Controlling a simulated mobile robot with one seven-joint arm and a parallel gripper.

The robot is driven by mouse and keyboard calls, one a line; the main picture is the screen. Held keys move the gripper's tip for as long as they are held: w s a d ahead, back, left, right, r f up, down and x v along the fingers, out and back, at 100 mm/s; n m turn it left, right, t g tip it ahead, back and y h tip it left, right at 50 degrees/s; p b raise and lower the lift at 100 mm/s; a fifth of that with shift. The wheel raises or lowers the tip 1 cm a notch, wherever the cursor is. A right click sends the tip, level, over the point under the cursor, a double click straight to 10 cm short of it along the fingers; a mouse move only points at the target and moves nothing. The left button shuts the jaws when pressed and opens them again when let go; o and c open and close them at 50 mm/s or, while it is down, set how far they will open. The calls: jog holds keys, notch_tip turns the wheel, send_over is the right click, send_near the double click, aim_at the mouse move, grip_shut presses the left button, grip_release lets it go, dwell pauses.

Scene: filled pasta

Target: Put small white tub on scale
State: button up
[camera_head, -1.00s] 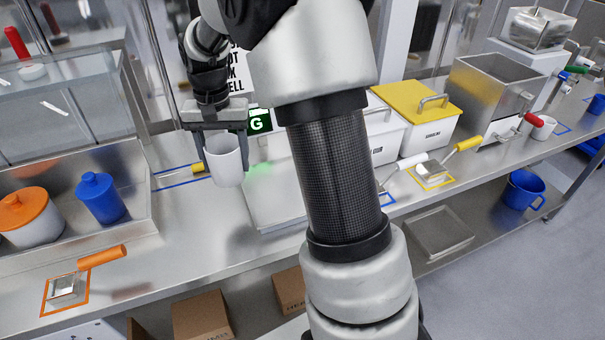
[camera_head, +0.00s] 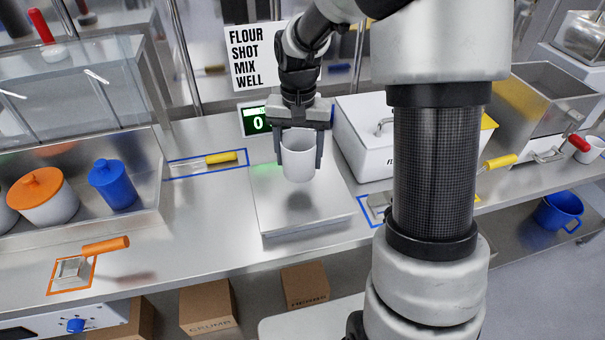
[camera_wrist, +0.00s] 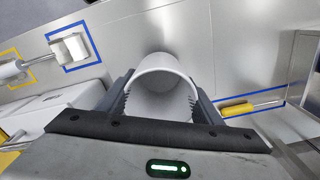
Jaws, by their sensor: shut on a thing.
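The small white tub (camera_head: 299,163) is held upright between the fingers of my gripper (camera_head: 300,155). It hangs over the flat metal plate of the scale (camera_head: 312,216), and a soft shadow lies on the plate below it. The tub looks apart from the plate, though the exact gap is hard to judge. The scale's green display (camera_head: 257,121) behind shows 0. In the wrist view the tub (camera_wrist: 165,88) is open at the top and looks empty, with the toothed fingers (camera_wrist: 163,105) on both sides of it.
A yellow-handled tool (camera_head: 222,158) lies in a blue outline left of the scale. A white lidded box (camera_head: 365,140) stands close on the right. A metal tray holds orange-lidded (camera_head: 42,196) and blue (camera_head: 112,184) jars. An orange-handled scoop (camera_head: 104,245) lies at front left.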

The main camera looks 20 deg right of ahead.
aim_at(299, 172)
jog(key=shift+f, duration=2.7)
jog(key=shift+f, duration=0.25)
jog(key=o, duration=1)
jog(key=shift+r, duration=0.1)
jog(key=shift+r, duration=0.1)
